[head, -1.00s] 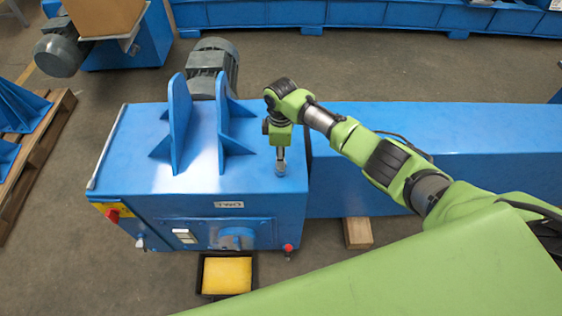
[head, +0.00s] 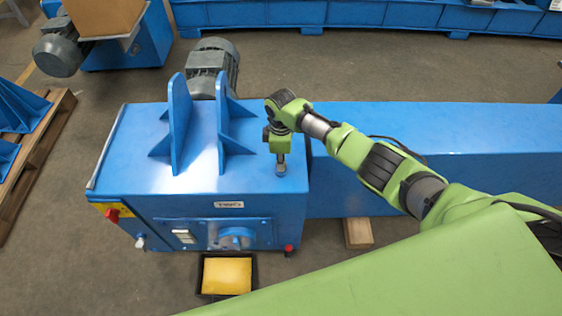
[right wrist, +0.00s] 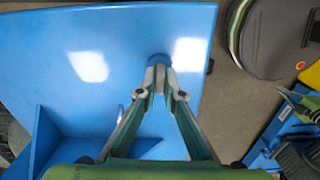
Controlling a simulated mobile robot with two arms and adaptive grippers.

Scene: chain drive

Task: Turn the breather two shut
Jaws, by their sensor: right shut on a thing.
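The blue machine labelled TWO (head: 229,204) stands in the middle of the head view. Breather two (head: 280,171) is a small blue knob on its top, near the right edge. My right gripper (head: 281,162) points straight down over it and is shut on it. In the right wrist view the breather (right wrist: 158,62) shows as a round blue top at the tips of the right gripper (right wrist: 158,75); the fingers partly cover it. Whether the breather is open or closed cannot be told. My left gripper is not in view.
Two upright blue brackets (head: 179,125) stand on the machine's top, left of my right gripper. A grey motor (head: 212,66) sits behind them. A yellow pad in a black tray (head: 227,275) lies on the floor in front. A long blue beam (head: 460,150) runs to the right.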

